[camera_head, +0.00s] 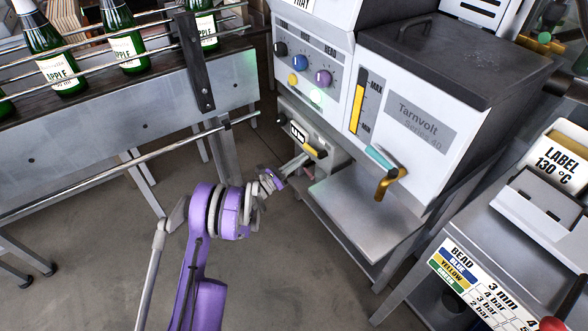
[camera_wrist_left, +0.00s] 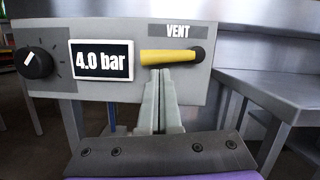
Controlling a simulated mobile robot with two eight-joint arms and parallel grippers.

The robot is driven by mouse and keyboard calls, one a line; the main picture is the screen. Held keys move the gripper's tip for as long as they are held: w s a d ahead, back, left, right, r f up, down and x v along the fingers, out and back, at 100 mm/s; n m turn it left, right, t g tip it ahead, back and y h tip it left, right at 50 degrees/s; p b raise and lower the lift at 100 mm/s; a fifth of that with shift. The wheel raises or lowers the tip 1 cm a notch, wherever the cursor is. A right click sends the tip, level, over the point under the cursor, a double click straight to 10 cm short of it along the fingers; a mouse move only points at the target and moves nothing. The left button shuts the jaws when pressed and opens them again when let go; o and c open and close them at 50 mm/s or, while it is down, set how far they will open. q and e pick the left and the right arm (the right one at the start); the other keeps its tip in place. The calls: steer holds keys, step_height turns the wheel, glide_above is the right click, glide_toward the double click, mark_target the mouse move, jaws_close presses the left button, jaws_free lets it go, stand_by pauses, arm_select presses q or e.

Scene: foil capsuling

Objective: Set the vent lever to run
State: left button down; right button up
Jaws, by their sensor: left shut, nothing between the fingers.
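The yellow vent lever (camera_wrist_left: 168,57) lies almost level under the word VENT in the left wrist view. Its dark pivot is at its right end and its free end points left. It also shows in the head view (camera_head: 315,151), on the small panel low on the machine. My left gripper (camera_wrist_left: 157,76) is shut and empty. Its pale fingertips are just below the lever's left half; I cannot tell whether they touch it. In the head view the left gripper (camera_head: 303,159) reaches up to the panel front. No run mark is readable.
The panel's display (camera_wrist_left: 102,61) reads 4.0 bar, with a black knob (camera_wrist_left: 38,64) left of it. A grey shelf (camera_head: 355,205) juts out right of the panel, below a brass spout (camera_head: 388,183). A bottle conveyor (camera_head: 130,105) stands at left. Open floor lies between.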

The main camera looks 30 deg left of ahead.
arm_select(q)
steer(key=shift+w+r, duration=0.15)
steer(key=shift+r, duration=0.1)
steer(key=shift+w+a+r, duration=0.1)
steer(key=shift+w+r, duration=0.1)
steer(key=shift+r, duration=0.5)
